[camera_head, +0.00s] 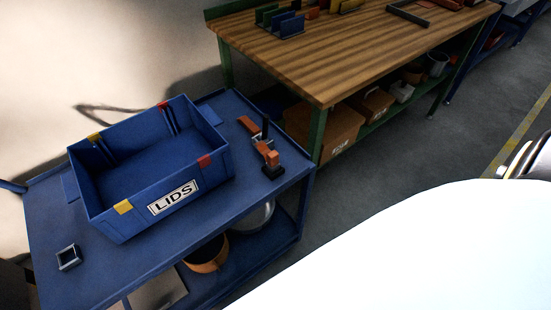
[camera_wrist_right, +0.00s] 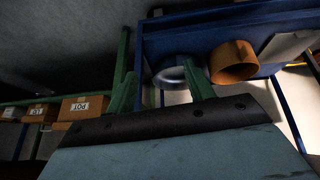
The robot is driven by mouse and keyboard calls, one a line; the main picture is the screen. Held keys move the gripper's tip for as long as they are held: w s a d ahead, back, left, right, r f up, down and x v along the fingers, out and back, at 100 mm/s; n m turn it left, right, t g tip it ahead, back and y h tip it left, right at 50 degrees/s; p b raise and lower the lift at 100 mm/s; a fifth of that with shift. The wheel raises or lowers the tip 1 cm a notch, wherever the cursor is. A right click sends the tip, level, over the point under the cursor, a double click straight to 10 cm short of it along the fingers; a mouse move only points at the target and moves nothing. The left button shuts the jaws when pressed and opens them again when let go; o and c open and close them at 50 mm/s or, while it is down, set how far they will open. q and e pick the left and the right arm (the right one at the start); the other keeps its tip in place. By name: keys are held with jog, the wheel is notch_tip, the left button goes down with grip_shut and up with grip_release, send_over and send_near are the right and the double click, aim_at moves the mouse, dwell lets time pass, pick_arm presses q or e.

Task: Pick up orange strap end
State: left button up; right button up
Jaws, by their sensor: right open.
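An orange strap (camera_head: 267,152) with black end pieces lies on the blue cart top (camera_head: 228,197), just right of the blue bin (camera_head: 158,211) marked LIDS. Another orange piece (camera_head: 249,125) lies at its far end; I cannot tell whether they join. My right gripper (camera_wrist_right: 160,64) shows in the right wrist view with two green fingers spread apart and nothing between them. The cart's lower shelf area, with an orange-brown pot (camera_wrist_right: 233,62) and a grey metal pot (camera_wrist_right: 172,76), appears beyond the fingers. The strap is not visible in that view. My left gripper is not in view.
The bin has yellow and red tabs and looks empty. A small dark square frame (camera_head: 69,257) sits at the cart's near left. A wooden workbench (camera_head: 320,62) with green legs stands behind, boxes (camera_head: 327,137) on its shelf. Grey floor (camera_head: 400,165) is clear at right.

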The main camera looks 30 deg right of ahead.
jog(key=w+d+r+t, duration=0.1)
jog(key=w+r+t, duration=0.1)
jog(key=w+r, duration=0.35)
jog(key=t+y, duration=0.1)
jog(key=t, duration=0.5)
send_near(275, 160)
jog(key=d, duration=0.1)
jog(key=shift+y, duration=0.3)
jog(key=x, duration=0.3)
jog(key=b+x, duration=0.1)
jog(key=x, duration=0.2)
jog(key=shift+w+d+r, duration=0.1)
jog(key=shift+w, duration=0.35)
jog(key=x, duration=0.1)
jog(key=b+x, duration=0.1)
jog(key=x, duration=0.3)
jog(key=shift+a+f, duration=0.35)
jog(key=shift+w+f+b, duration=0.2)
jog(key=shift+w+b, duration=0.15)
jog(key=shift+w, duration=0.15)
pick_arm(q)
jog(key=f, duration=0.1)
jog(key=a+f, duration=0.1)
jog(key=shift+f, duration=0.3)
